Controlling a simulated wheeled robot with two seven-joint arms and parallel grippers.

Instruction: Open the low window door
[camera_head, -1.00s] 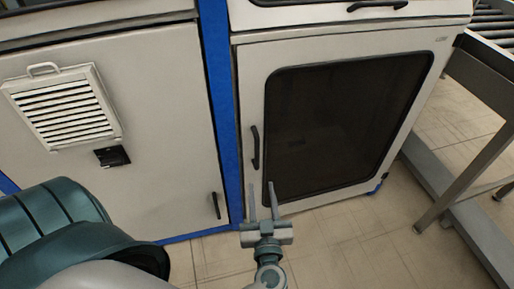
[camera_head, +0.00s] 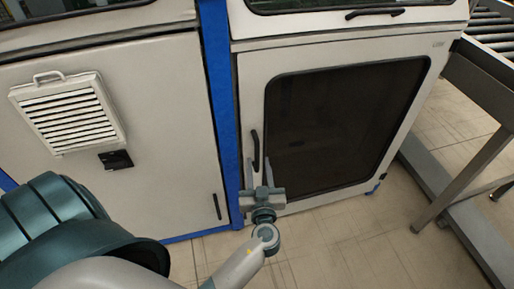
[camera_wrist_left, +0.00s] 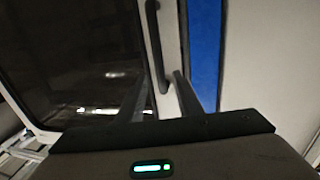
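The low window door (camera_head: 425,62) is white with a large dark window (camera_head: 335,130) and appears shut. Its black vertical handle (camera_head: 255,150) is on the left side of the door. My left gripper (camera_head: 259,173) is just below the handle with its two fingers apart, open and empty. In the left wrist view the handle (camera_wrist_left: 155,45) runs down between my two spread fingertips (camera_wrist_left: 160,88); I cannot tell whether they touch it. My right gripper is not in view.
A blue post (camera_head: 222,100) stands left of the door, beside a white cabinet with a vent (camera_head: 68,112). Another window with a black handle (camera_head: 375,13) is above. A grey conveyor frame (camera_head: 470,165) stands at right. The tiled floor (camera_head: 345,240) in front is clear.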

